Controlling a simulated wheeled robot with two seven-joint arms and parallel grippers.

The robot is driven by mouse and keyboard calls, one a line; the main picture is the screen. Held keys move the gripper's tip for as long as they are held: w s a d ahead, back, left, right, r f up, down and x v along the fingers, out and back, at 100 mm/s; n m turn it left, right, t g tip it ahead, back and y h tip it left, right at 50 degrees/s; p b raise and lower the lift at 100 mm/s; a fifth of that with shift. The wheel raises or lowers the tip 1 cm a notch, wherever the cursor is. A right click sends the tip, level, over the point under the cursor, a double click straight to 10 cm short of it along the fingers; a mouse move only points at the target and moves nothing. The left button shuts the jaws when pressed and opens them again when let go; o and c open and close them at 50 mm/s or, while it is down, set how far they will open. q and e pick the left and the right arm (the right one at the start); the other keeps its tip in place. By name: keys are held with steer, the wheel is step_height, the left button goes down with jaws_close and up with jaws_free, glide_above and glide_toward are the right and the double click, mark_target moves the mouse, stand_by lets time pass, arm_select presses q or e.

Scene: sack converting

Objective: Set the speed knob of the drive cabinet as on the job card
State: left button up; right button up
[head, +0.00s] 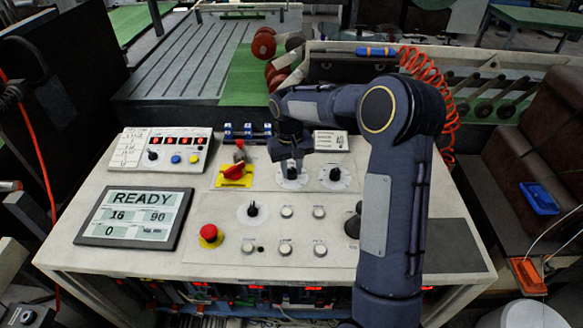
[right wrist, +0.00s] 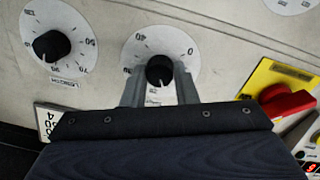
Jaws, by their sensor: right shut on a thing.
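My right gripper (head: 291,168) comes down from above onto a black dial knob (head: 291,174) on the cabinet's sloping panel. In the right wrist view the two grey fingers (right wrist: 160,92) stand on either side of this knob (right wrist: 159,70), shut on it. A white round scale surrounds the knob, partly covered by the gripper. The knob's name and exact setting are not readable. A second knob (right wrist: 52,46) beside it sits on a scale labelled LENGTH. A card with handwriting (head: 127,148) lies at the panel's left; its text is too small to read. My left gripper is not in view.
A red switch on a yellow plate (head: 234,173) is close beside the gripped knob. A READY display (head: 134,217), a red mushroom button (head: 209,232), another black knob (head: 252,210) and several pale buttons are nearer the front. A white label (head: 331,141) is behind the dials.

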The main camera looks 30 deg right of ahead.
mark_target(292, 172)
steer(key=n, duration=0.3)
steer(key=shift+n, duration=2.1)
steer(key=o, duration=1)
step_height(292, 172, up, 8)
steer(key=shift+a+f+b, duration=0.1)
steer(key=shift+b, duration=0.25)
steer(key=shift+s, duration=0.15)
